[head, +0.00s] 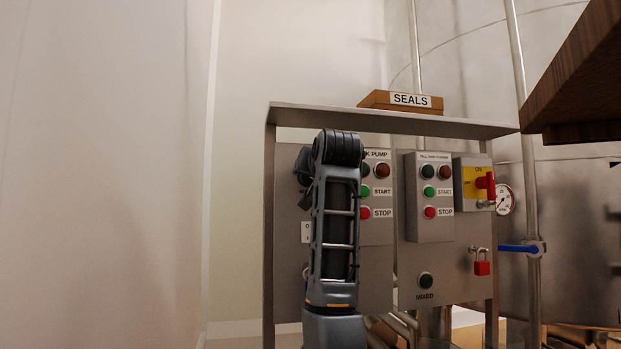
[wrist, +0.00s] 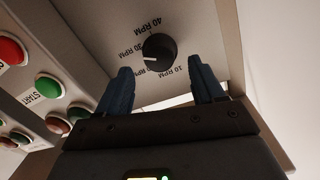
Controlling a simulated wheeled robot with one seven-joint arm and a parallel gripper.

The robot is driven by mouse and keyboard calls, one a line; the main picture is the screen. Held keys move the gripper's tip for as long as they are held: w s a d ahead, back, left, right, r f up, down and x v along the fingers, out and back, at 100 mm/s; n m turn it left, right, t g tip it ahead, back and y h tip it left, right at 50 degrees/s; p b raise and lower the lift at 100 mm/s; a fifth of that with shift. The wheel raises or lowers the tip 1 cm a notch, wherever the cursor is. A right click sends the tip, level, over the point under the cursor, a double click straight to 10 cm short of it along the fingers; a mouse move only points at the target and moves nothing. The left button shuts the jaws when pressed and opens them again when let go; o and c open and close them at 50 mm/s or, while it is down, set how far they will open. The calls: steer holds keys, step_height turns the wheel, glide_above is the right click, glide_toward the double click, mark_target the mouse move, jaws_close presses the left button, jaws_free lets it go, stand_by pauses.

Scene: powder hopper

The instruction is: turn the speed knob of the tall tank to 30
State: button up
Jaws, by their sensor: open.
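The black speed knob (wrist: 159,50) shows in the wrist view on a grey panel face, ringed by labels from 10 RPM to 40 RPM. Its white pointer mark points left, close to the 30 RPM label; I cannot tell the exact setting. The 20 RPM label is partly hidden. My gripper (wrist: 160,64) is open and empty, its two dark blue fingers apart at the lower left and lower right of the knob, not closed on it. In the head view my arm stands in front of the panels and the knob is not seen.
The tall tank panel (head: 429,229) has start and stop buttons. Beside it are a red switch on yellow (head: 472,180) and a red padlock (head: 482,268). A SEALS box (head: 372,100) lies on the shelf (head: 300,113). In the wrist view, buttons (wrist: 48,86) stick out at left.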

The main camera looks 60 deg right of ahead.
steer(key=shift+b+v, duration=0.4)
steer(key=shift+v, duration=1.9)
